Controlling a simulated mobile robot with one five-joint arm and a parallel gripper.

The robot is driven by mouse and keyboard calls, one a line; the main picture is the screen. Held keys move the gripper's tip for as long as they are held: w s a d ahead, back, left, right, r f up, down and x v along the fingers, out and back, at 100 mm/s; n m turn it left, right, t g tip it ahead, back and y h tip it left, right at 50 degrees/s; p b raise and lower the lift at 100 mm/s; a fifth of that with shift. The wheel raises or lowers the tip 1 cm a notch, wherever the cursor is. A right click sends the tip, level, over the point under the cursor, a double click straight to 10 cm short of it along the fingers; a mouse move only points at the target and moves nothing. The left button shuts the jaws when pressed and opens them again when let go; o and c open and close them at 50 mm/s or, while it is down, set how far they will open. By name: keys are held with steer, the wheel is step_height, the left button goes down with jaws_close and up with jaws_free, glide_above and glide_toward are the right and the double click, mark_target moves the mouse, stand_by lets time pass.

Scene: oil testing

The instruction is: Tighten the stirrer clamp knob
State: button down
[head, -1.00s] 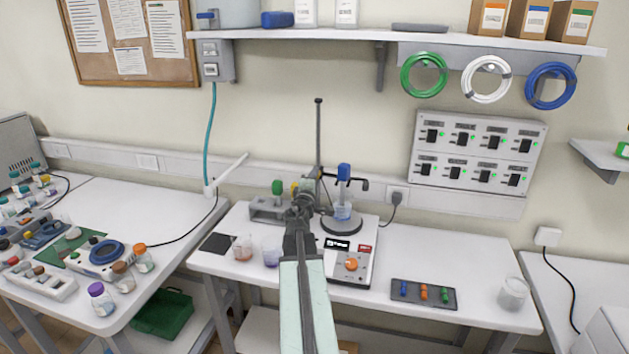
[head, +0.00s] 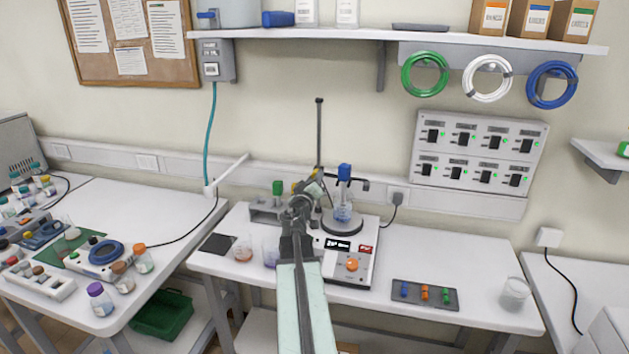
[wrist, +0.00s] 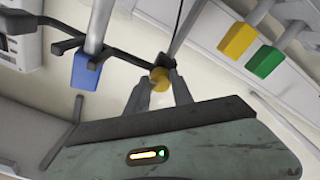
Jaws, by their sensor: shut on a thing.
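The stirrer clamp knob is a small round yellow knob (wrist: 159,78) on a dark clamp at the thin rod. In the wrist view it sits between the fingertips of my gripper (wrist: 157,88), which is shut on it. The clamp's dark arm (wrist: 125,62) reaches left to a blue block (wrist: 86,70) on a grey shaft. In the head view my gripper (head: 312,186) is at the upright stand rod (head: 319,130), left of the blue stirrer head (head: 344,172).
A beaker (head: 343,212) stands under the stirrer on the hotplate (head: 348,262), which has an orange dial. Beakers sit near my arm. A tray (head: 424,294) of coloured pieces lies right. The table's right front is mostly clear.

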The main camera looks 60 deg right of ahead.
steer(key=shift+m, duration=0.7)
steer(key=c, duration=1.1)
jaws_free()
steer(key=shift+d, duration=0.1)
steer(key=v, duration=0.8)
steer(key=shift+f, duration=0.1)
